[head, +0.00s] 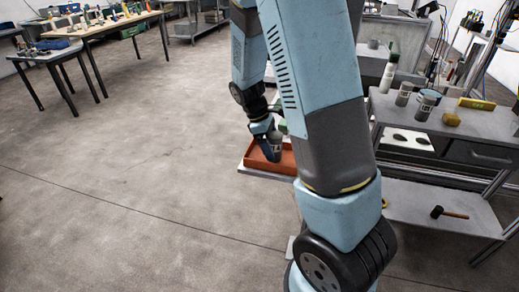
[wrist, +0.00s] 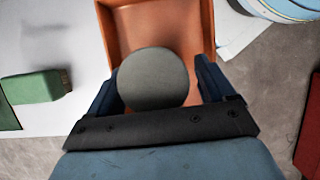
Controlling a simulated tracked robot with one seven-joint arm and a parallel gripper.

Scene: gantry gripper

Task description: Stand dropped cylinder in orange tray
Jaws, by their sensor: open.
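A grey cylinder (wrist: 152,80) shows its round top in the wrist view, between the fingers of my gripper (wrist: 158,66). The orange tray (wrist: 196,22) is below and behind it. A narrow gap shows at the right finger; the left finger is very close to the cylinder, and I cannot tell if it touches. In the head view, the cylinder (head: 276,144) looks about upright at my gripper (head: 267,150), over the orange tray (head: 257,161). My gripper is open around it. The cylinder's base is hidden, so contact with the tray floor cannot be seen.
A green block (wrist: 32,87) lies on the pale surface left of the tray.

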